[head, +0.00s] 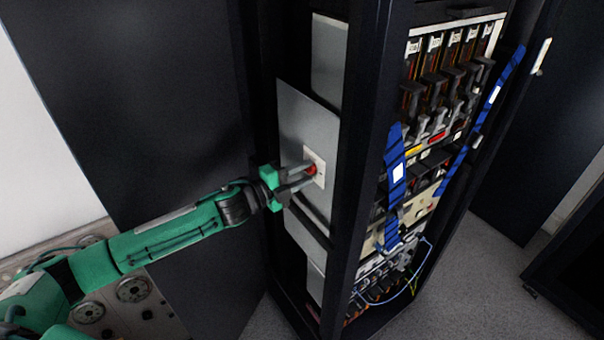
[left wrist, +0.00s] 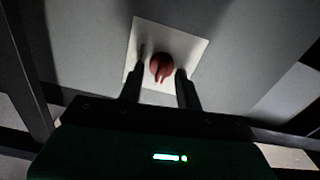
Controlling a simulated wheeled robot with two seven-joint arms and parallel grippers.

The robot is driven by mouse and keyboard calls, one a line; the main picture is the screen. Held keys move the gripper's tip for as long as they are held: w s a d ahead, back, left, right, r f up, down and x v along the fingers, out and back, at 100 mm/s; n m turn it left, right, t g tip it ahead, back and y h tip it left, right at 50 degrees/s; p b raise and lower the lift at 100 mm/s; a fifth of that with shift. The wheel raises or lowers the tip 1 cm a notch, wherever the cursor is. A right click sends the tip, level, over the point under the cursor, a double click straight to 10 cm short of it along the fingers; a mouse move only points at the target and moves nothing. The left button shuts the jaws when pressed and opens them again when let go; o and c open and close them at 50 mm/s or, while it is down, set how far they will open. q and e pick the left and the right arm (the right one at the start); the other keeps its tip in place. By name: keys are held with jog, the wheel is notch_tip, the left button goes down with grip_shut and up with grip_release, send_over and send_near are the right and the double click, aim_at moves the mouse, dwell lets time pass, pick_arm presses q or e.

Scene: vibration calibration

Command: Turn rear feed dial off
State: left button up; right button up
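The rear feed dial (head: 311,169) is a small red knob on a pale square plate (head: 319,166), set on a grey panel on the cabinet's side. In the left wrist view the red dial (left wrist: 161,68) sits between the tips of my left gripper (left wrist: 160,75), near the middle of its plate (left wrist: 178,46). My left gripper (head: 301,178) reaches the dial from the left in the head view. Its fingers are apart, one on each side of the knob; I cannot tell whether they touch it. My right gripper is not in view.
The grey panel (head: 297,112) is fixed in the dark cabinet's side. To the right, the cabinet's open front holds breakers, wiring and blue straps (head: 396,185). A dark door (head: 140,100) stands behind my left arm. Grey floor (head: 455,275) is clear at the lower right.

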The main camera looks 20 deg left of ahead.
pick_arm(q)
jog(key=shift+o, duration=1.1)
jog(key=b+v, duration=0.6)
jog(key=v, duration=0.8)
jog(key=shift+w, duration=0.1)
jog(key=shift+f, duration=0.1)
